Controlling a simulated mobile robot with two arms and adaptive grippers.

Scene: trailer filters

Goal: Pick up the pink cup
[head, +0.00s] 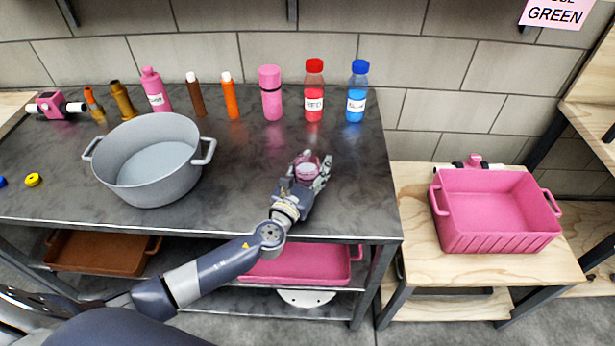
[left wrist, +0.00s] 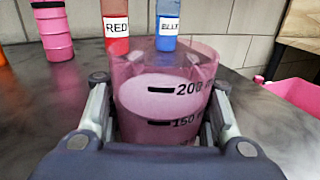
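The pink cup (head: 307,167) is a see-through measuring cup on the right part of the dark tabletop (head: 345,205). In the left wrist view the cup (left wrist: 162,95) stands upright with "200" and "150" marks facing me. My left gripper (head: 308,172) has its fingers on either side of the cup, very near or touching its walls; I cannot tell whether they press on it. The cup's base is hidden behind the gripper body, so I cannot tell whether it rests on the table. My right gripper is not in view.
Behind the cup stand a red bottle (head: 314,92), a blue bottle (head: 357,92) and a pink canister (head: 270,93). A grey pot (head: 150,160) stands to the left. A pink crate (head: 497,210) sits on a lower wooden table at right. The tabletop around the cup is clear.

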